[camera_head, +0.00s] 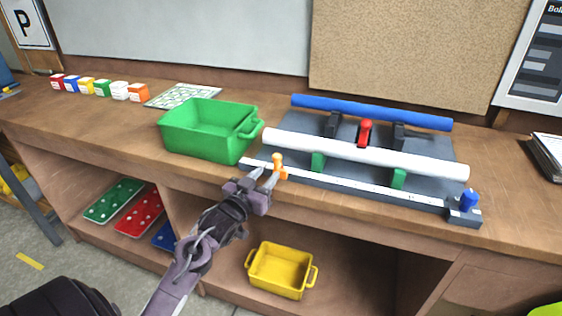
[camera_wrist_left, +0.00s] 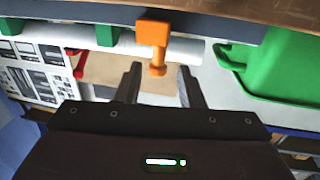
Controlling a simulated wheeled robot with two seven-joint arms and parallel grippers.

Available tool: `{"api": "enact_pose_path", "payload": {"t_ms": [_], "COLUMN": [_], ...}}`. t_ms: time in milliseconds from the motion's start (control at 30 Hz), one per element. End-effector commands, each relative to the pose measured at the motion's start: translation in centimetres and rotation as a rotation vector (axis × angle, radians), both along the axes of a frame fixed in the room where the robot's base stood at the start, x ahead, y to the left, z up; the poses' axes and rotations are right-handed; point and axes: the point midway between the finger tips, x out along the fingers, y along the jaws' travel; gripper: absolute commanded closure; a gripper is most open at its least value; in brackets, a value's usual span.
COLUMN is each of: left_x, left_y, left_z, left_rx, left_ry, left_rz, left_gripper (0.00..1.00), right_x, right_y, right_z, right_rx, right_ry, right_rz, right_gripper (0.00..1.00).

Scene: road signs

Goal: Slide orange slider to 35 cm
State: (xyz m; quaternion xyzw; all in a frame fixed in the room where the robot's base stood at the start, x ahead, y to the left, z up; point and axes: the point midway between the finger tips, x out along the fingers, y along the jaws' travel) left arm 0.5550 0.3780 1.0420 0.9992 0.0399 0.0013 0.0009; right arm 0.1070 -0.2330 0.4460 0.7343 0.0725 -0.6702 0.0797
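The orange slider (camera_head: 278,165) stands near the left end of a white marked rail (camera_head: 350,188) on the front edge of a grey frame. My left gripper (camera_head: 263,181) is at the slider's near left side. In the left wrist view the gripper (camera_wrist_left: 158,80) is open, its two fingers apart. The slider (camera_wrist_left: 153,40) shows there just beyond the fingertips, its round end reaching toward the gap between them. Contact cannot be told. The scale marks are too small to read. My right gripper is not in view.
A green bin (camera_head: 205,142) stands left of the rail. A blue knob (camera_head: 469,200) sits at the rail's right end. A white tube (camera_head: 370,154), a blue tube (camera_head: 370,111) and a red handle (camera_head: 365,132) lie behind. A yellow bin (camera_head: 281,270) is on the shelf below.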

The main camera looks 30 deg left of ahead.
Motion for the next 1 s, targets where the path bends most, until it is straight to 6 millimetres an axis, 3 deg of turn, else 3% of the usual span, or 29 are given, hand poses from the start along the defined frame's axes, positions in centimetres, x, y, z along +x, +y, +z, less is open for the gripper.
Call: {"api": "enact_pose_path", "payload": {"t_ms": [200, 400, 767, 1000], "left_x": [3.7, 5.9, 6.5, 6.5], "left_y": [0.2, 0.4, 0.4, 0.4], "left_z": [0.3, 0.1, -0.1, -0.1], "left_rx": [0.001, 0.001, 0.002, 0.002], "left_ry": [-0.001, 0.000, 0.002, 0.002], "left_rz": [-0.001, -0.001, -0.001, -0.001], "left_gripper": [0.65, 0.65, 0.65, 0.96], "right_x": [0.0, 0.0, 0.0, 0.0], "right_y": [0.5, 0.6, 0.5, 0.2], "right_z": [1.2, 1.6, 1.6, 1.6], "right_rx": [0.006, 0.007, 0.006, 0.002], "right_ry": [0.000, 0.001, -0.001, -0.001], "right_rz": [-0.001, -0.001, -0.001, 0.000], "right_gripper": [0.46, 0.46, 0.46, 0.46]}}
